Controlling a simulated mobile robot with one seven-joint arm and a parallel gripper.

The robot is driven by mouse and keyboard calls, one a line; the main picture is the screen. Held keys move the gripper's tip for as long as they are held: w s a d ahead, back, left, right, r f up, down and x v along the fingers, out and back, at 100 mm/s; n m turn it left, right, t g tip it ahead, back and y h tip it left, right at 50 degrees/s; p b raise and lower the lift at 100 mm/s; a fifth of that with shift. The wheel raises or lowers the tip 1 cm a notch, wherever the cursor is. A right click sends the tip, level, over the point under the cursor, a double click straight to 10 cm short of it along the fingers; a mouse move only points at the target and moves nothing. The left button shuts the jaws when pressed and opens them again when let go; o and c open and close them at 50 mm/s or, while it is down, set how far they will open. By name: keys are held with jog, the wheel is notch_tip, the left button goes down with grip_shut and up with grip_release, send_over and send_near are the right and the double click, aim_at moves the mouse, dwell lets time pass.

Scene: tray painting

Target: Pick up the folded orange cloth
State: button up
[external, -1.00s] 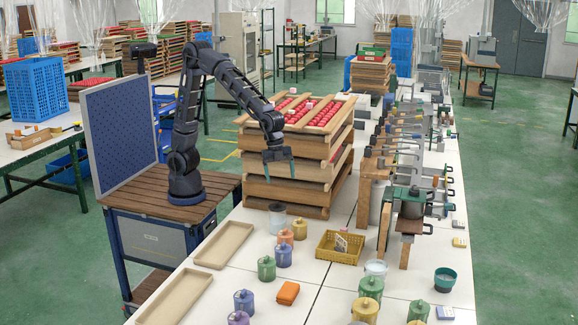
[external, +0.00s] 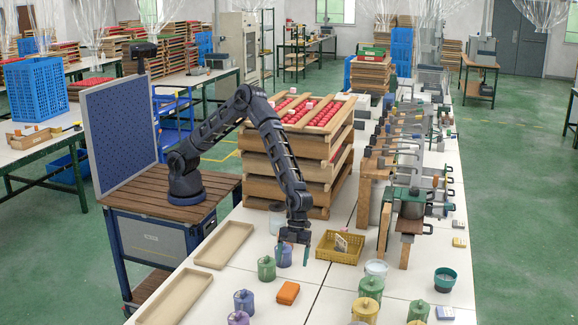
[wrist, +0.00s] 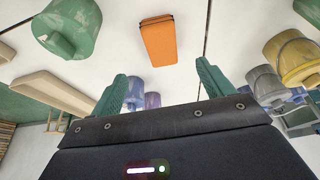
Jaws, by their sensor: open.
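The folded orange cloth (external: 288,293) lies flat on the white table, just right of the blue pot in the external view. It also shows in the wrist view (wrist: 158,41), at the top centre, beyond the fingertips and apart from them. My gripper (external: 294,258) is above the table behind the cloth, over the pots. Its two green fingers (wrist: 166,88) are spread apart with nothing between them. The gripper hides part of the pots behind it in the external view.
A green pot (external: 266,269) and a purple-blue pot (external: 283,257) stand close to my gripper. A blue pot (external: 244,302) stands left of the cloth. A yellow basket (external: 340,247) is to the right. Beige trays (external: 224,245) lie at the left.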

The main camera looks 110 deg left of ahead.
aim_at(289, 289)
jog(key=shift+w+d+f, duration=0.2)
jog(key=shift+d+f, duration=0.55)
jog(key=shift+f, duration=0.3)
jog(key=shift+x, duration=5.2)
jog(key=shift+s+d+f, duration=0.1)
jog(key=shift+d, duration=0.05)
jog(key=c, duration=1.1)
jog(key=shift+o, duration=0.2)
